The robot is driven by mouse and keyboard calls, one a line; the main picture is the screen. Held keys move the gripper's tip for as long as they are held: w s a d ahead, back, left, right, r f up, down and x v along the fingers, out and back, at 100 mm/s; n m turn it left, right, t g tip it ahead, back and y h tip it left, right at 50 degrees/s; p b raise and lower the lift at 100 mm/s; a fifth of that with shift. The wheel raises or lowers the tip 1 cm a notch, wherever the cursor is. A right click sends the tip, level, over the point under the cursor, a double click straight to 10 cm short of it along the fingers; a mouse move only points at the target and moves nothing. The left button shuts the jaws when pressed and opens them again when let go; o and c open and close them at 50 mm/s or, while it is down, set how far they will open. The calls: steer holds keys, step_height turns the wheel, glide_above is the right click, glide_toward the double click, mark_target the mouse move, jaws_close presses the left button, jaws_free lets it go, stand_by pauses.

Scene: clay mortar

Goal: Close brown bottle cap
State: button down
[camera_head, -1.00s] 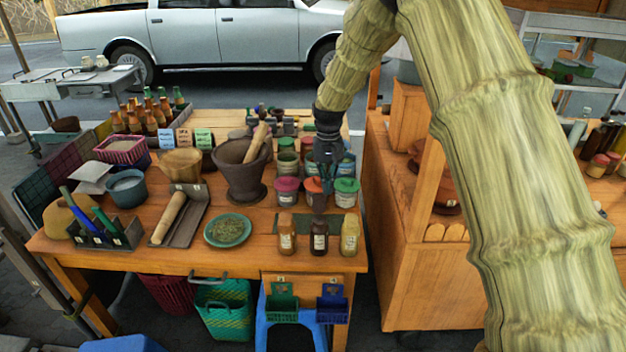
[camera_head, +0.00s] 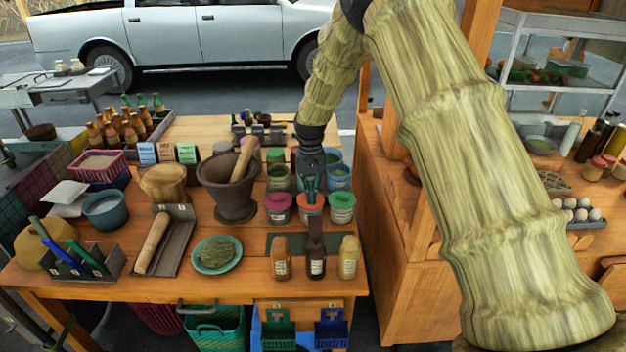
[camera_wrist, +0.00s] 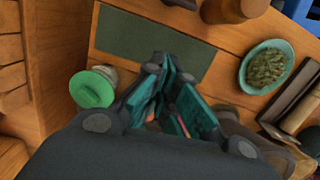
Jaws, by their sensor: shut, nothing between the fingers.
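Three small bottles stand at the front right of the table in the head view: an amber-brown one (camera_head: 282,260), a dark brown one (camera_head: 316,263) and a yellowish one (camera_head: 348,260). A dark upright part (camera_head: 315,230) shows above the dark brown bottle; I cannot tell whether it is an open cap. My gripper (camera_head: 311,192) is shut and empty, pointing down just over the orange-lidded jar (camera_head: 309,206), behind the bottles. In the wrist view, my gripper's teal fingers (camera_wrist: 172,112) cover most of that jar. Part of a brown bottle (camera_wrist: 232,9) shows at the top edge.
A pink-lidded jar (camera_head: 278,207) and a green-lidded jar (camera_head: 342,208) flank the orange one. A stone mortar (camera_head: 228,195) with a pestle stands left. A plate of herbs (camera_head: 216,254) lies in front of it. A dark green mat (camera_wrist: 150,45) is bare in the wrist view.

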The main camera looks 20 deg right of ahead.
mark_target(315, 226)
steer(key=shift+s+a+f+p, duration=0.1)
steer(key=shift+s+f+p, duration=0.2)
steer(key=shift+s+p, duration=0.35)
steer(key=shift+s+a+f+p, duration=0.1)
steer(key=shift+s+f+p, duration=0.35)
steer(key=shift+s, duration=0.3)
steer(key=shift+s+a+f+p, duration=0.1)
steer(key=shift+s+f+p, duration=0.1)
steer(key=shift+s+p, duration=0.45)
steer(key=shift+s, duration=0.1)
steer(key=shift+d+b, duration=0.1)
steer(key=shift+b, duration=0.2)
